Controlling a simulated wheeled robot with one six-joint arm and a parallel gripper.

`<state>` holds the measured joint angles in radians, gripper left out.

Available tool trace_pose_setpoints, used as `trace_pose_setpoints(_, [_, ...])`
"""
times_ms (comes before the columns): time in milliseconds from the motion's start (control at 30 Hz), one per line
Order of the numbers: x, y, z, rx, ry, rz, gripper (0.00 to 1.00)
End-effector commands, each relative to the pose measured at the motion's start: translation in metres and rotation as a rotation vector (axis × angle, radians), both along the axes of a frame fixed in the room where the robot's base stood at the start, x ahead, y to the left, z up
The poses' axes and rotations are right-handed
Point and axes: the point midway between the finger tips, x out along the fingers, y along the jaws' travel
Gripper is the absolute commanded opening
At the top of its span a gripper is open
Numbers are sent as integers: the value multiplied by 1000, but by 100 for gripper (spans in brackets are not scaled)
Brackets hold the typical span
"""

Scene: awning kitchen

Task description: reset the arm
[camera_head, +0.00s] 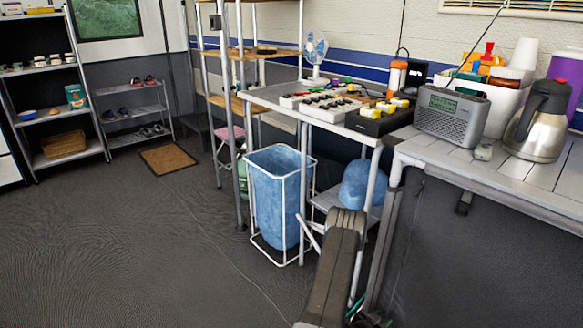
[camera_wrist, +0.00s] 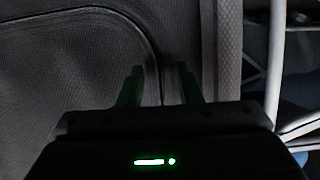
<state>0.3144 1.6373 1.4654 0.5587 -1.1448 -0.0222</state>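My arm (camera_head: 338,262) rises from the bottom edge of the head view, in front of the blue-lined bin and the tables. My gripper (camera_wrist: 160,72) shows in the wrist view with its two dark fingers apart and nothing visible between them. It points at a dark grey surface (camera_wrist: 60,60) with a curved seam. I cannot tell how far away that surface is. In the head view the gripper is not clearly seen; the low area beside the table leg is dark.
A white wire bin (camera_head: 280,200) with a blue liner stands close behind my arm. A table (camera_head: 263,97) and a grey counter (camera_head: 540,175) holding a radio (camera_head: 452,116) and a steel jug (camera_head: 537,125) are at right. The floor (camera_head: 110,250) at left is clear.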

Motion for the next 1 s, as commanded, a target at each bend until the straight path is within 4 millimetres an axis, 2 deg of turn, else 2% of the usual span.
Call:
trace_pose_setpoints(33, [0,0,-16,1,1,0,32])
trace_pose_setpoints(100, [-1,0,-30,0,1,0,32])
trace_pose_setpoints(400, [0,0,-75,0,0,0,32])
trace_pose_setpoints(600, [0,0,-85,-1,-1,0,32])
trace_pose_setpoints(1000, [1,1,-84,1,0,2,32])
